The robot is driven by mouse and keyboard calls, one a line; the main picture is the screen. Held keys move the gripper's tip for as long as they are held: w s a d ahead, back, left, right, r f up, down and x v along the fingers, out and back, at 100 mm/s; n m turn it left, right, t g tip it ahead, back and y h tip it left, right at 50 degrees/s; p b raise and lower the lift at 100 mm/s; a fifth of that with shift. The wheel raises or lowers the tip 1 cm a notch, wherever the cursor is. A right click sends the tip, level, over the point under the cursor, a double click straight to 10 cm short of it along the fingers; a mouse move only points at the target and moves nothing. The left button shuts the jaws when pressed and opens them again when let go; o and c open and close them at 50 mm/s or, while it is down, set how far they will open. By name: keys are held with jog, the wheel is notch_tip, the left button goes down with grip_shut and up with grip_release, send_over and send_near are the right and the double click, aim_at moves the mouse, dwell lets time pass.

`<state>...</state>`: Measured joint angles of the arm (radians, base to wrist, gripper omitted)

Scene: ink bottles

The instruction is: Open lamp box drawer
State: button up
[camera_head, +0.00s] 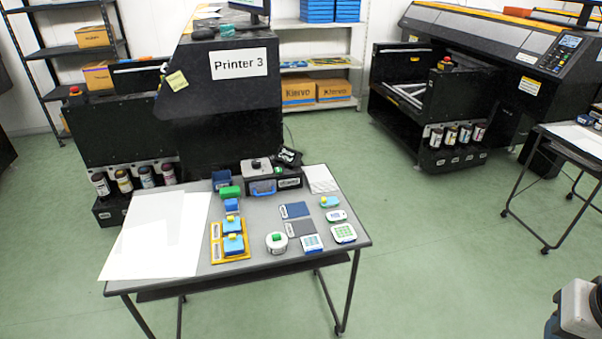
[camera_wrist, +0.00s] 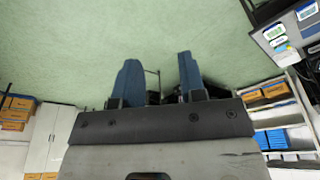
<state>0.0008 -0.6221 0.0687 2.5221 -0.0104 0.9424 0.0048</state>
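A low dark box (camera_head: 277,175), likely the lamp box, stands at the back middle of the table in the head view. Its front has a blue part (camera_head: 263,188) at the left and a pale label (camera_head: 289,183) at the right. The drawer looks shut, but its edges are too small to make out. My gripper (camera_wrist: 158,82) shows in the wrist view with two blue fingers apart and nothing seen between them. It is away from the box, which I cannot make out in the wrist view.
The grey table (camera_head: 262,212) holds white sheets (camera_head: 160,235) at left, a yellow tray (camera_head: 230,258) with blue blocks, a round white container (camera_head: 276,243) and several small pads. A black printer (camera_head: 220,110) stands behind it.

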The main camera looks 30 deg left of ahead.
jog(key=w+a+r+n, duration=0.3)
jog(key=w+a+n, duration=0.15)
jog(key=w, duration=0.65)
jog(key=w+a+n+g, duration=0.1)
jog(key=w+a+n, duration=0.5)
jog(key=w+a, duration=1.05)
jog(key=n+g, duration=0.2)
jog(key=n, duration=1.4)
send_near(262, 181)
jog(key=s+d+f, duration=0.2)
jog(key=d+f, duration=0.1)
jog(key=shift+s+d, duration=0.3)
jog(key=shift+s, duration=0.05)
jog(key=shift+s+a+f+n, duration=0.15)
jog(key=shift+a+f+n, duration=0.1)
jog(key=shift+a, duration=0.1)
jog(key=shift+f, duration=0.1)
